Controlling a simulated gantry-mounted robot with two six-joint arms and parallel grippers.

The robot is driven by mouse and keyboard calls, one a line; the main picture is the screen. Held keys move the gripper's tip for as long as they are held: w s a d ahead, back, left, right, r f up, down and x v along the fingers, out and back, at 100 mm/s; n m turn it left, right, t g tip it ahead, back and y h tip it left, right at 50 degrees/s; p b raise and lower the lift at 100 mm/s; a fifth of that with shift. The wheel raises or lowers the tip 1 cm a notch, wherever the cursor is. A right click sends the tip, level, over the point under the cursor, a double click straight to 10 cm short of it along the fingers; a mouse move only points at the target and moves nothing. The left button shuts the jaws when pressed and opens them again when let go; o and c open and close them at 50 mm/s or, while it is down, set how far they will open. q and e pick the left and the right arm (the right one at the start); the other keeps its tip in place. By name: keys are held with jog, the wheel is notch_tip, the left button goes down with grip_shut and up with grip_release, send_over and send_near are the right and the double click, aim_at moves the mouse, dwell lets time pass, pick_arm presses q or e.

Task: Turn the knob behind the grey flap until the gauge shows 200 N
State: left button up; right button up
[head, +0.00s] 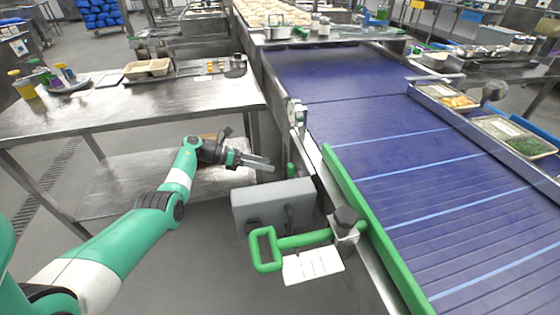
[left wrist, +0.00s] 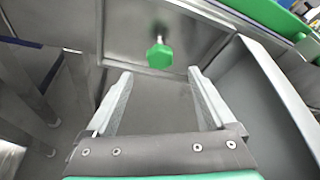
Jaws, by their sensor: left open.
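The green knob (head: 290,168) sticks out from the conveyor's side, mostly hidden behind the grey box-like flap (head: 262,208). In the left wrist view the knob (left wrist: 160,55) is faceted, on a short metal stem, just beyond and between my fingertips. The flap (left wrist: 262,95) stands to its right there. My left gripper (head: 272,164) is open and empty, pointing right toward the knob, apart from it. A small round gauge (head: 291,112) sits on the conveyor's edge; its reading is too small to tell. My right gripper is not in view.
A green handle (head: 262,250) with a white plate (head: 312,265) juts out below the flap. The blue conveyor (head: 400,150) with a green side rail (head: 370,225) lies to the right. A steel table (head: 130,105) stands to the left, above my forearm.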

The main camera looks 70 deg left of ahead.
pick_arm(q)
jog(key=shift+v, duration=1)
